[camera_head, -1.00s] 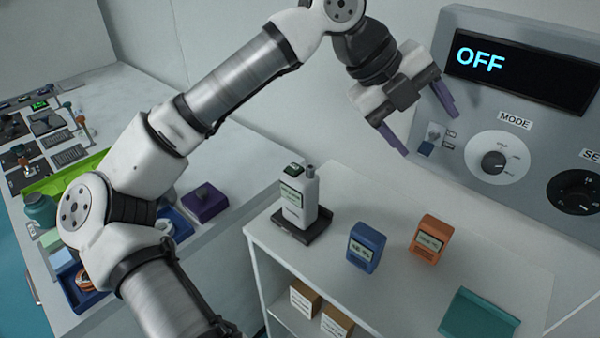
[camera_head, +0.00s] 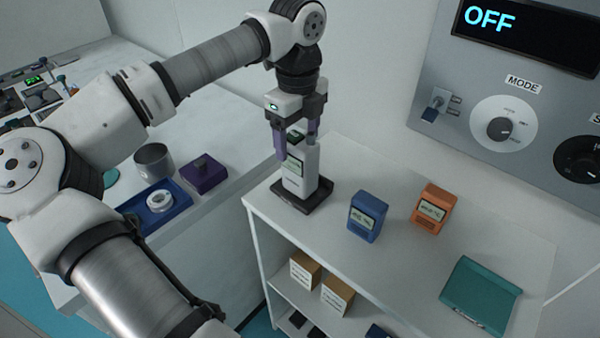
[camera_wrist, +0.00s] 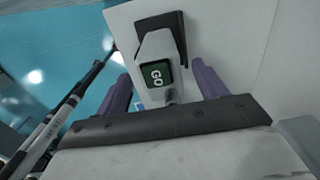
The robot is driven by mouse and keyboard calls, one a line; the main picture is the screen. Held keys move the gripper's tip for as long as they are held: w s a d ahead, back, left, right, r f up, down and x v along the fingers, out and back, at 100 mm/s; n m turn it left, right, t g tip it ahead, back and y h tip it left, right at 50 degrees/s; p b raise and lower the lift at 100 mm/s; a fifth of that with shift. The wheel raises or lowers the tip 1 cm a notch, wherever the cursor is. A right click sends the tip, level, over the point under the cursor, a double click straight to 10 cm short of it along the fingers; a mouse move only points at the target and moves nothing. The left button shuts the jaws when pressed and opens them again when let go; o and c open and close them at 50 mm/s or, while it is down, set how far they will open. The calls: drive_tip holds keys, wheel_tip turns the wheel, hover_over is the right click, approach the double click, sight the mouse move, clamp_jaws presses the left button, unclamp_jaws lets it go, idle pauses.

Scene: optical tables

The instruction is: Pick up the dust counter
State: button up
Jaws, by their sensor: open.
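The dust counter appears to be the white upright device (camera_head: 300,172) with a small screen, standing in a dark cradle (camera_head: 318,196) at the left end of the shelf top. My gripper (camera_head: 296,146) points down over it, its purple fingers open on either side of the device's upper part. In the wrist view, the white device (camera_wrist: 158,50) with a green "GO" display lies between the two open purple fingers (camera_wrist: 163,85). I cannot tell whether either finger touches it.
A grey control panel (camera_head: 440,75) reading OFF is on the wall. A purple box (camera_head: 204,174) sits on the left table.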

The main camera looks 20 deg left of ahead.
sight(300, 166)
drive_tip(key=f, duration=0.1)
drive_tip(key=f+b, duration=0.1)
drive_tip(key=f, duration=0.1)
drive_tip(key=f+b, duration=0.1)
drive_tip(key=f, duration=0.1)
drive_tip(key=shift+d+f, duration=0.15)
drive_tip(key=shift+d, duration=0.1)
drive_tip(key=c, duration=1.4)
drive_tip(key=shift+r, duration=0.2)
